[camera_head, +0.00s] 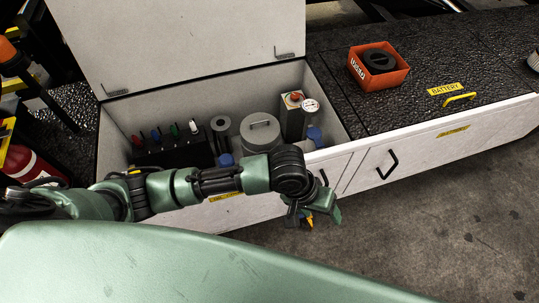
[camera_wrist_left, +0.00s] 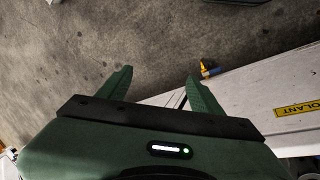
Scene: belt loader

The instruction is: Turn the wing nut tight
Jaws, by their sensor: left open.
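A small yellow-orange fitting (camera_wrist_left: 208,71) with a bluish part sticks out at the edge of the white cabinet in the left wrist view. It may be the wing nut, but it is too small to tell. My left gripper (camera_wrist_left: 158,74) is open and empty, with the fitting just beyond and outside its right finger. In the head view, my left gripper (camera_head: 314,216) hangs in front of the cabinet with its fingers apart. A yellow-orange bit (camera_head: 309,223) shows between or behind them; I cannot tell whether they touch it. My right gripper is not in view.
The white cabinet's open bay (camera_head: 118,112) holds a lidded canister (camera_head: 261,133), a gauge (camera_head: 310,105) and several bottles, with its raised lid (camera_head: 180,40) behind. An orange tray (camera_head: 378,66) sits on the dark top. The grey floor (camera_head: 460,220) in front is clear.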

